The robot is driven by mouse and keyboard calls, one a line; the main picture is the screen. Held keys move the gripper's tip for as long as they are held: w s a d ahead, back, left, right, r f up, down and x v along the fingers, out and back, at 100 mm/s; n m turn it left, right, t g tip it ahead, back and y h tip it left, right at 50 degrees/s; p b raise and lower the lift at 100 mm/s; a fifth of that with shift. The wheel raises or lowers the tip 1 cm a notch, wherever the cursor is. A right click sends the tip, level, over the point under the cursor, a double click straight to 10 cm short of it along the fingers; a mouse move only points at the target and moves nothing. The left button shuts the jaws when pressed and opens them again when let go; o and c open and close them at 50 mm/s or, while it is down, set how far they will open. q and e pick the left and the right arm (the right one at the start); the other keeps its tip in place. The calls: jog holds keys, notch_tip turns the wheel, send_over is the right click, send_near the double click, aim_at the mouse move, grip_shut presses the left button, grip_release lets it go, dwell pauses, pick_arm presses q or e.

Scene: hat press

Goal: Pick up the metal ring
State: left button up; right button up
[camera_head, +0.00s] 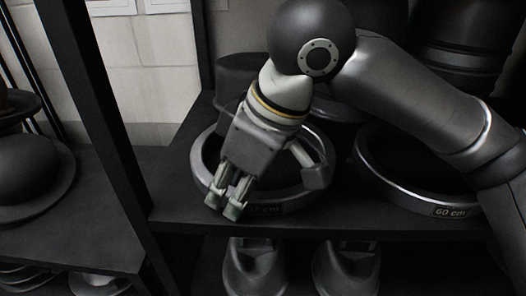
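A metal ring (287,200) lies on the dark shelf in the middle of the view. Its front label is partly hidden and ends in "cm". A second metal ring (398,196), labelled "60 cm", lies to its right, partly covered by my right arm. My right gripper (272,190) is over the first ring and points down at its front rim. Its fingers are spread, with two at the left and one at the right, and nothing shows held between them. I cannot tell whether they touch the ring. My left gripper is not in view.
A dark shelf post (98,120) stands left of the rings. A dark hat (30,175) sits on a shelf at the far left. Dark rounded objects stand behind the rings. Metal forms (254,268) stand on the level below.

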grip_shut()
jog(key=shift+r, duration=0.1)
